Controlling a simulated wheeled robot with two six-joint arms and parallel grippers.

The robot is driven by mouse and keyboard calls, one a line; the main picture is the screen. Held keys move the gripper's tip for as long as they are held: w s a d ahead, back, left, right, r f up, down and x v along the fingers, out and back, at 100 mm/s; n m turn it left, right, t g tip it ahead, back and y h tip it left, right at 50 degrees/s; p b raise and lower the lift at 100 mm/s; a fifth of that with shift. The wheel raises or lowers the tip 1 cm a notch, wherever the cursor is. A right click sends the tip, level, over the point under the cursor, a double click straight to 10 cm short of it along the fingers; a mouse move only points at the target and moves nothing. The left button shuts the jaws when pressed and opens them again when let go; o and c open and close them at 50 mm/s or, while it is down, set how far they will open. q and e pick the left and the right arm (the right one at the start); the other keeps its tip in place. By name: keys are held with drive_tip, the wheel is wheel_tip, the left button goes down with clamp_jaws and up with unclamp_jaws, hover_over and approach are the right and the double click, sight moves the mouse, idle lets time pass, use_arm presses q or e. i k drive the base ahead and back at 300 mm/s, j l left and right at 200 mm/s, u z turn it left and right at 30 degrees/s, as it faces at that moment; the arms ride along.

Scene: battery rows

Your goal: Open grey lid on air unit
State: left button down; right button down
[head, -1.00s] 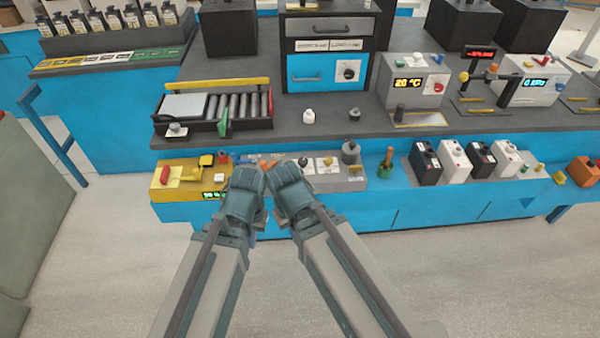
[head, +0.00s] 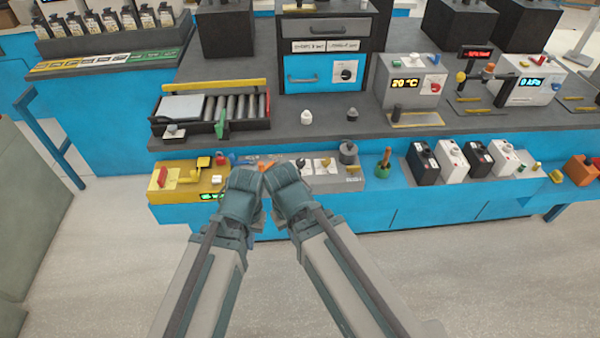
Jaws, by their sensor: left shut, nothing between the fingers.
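A grey box with a blue-lit display (head: 530,90) that seems to read kPa stands at the right of the dark bench top; it may be the air unit. I cannot make out a separate grey lid on it. My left gripper (head: 246,178) is shut and empty in front of the lower blue shelf. My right gripper (head: 282,176) is close beside it, far left of the kPa box. Its fingertips are hidden, so I cannot tell whether it is open. The grippers partly cover a low grey panel (head: 325,178) with small knobs.
A yellow box (head: 180,190) lies left of the grippers. Black and white batteries (head: 452,160) stand on the shelf to the right. A roller tray (head: 185,107), a blue-fronted cabinet (head: 312,77) and a 20 °C box (head: 412,82) stand on the bench. The floor in front is clear.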

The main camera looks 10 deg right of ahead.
sight(349, 148)
drive_tip(key=i+l+z, duration=0.35)
drive_tip(key=i+z, duration=0.4)
drive_tip(key=i, duration=0.05)
